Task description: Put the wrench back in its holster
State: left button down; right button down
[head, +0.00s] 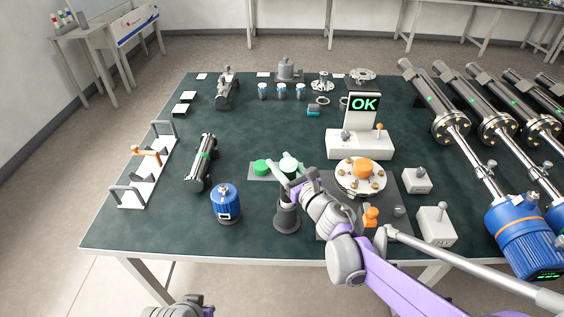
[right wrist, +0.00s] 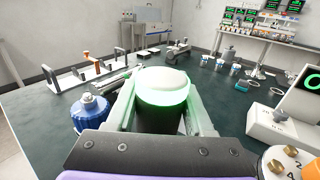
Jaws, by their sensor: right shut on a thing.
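My right gripper (head: 289,182) is shut on the wrench, an upright dark tool with a pale domed cap (head: 288,163) and a green glowing ring. In the right wrist view the wrench (right wrist: 163,87) stands between the two fingers. Directly below the fingers in the head view is a dark cylindrical holster (head: 288,216), standing near the table's front edge. The gripper partly hides where wrench and holster meet, so I cannot tell how deep the wrench sits. A grey part of my left arm shows at the bottom edge of the head view; its fingers cannot be made out.
A blue canister (head: 226,203) stands left of the holster, and a green disc (head: 262,167) lies just behind. To the right are a round flange with an orange centre (head: 362,170), an orange-topped piece (head: 371,215) and an OK display (head: 364,104). The table's front left is clear.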

jog(key=shift+f+b, duration=0.35)
jog(key=shift+f, duration=0.3)
jog(key=shift+c, duration=1)
grip_release()
jog(key=shift+s+d, duration=0.1)
jog(key=v, duration=1)
jog(key=shift+s+d, duration=0.2)
jog(key=shift+s, duration=0.05)
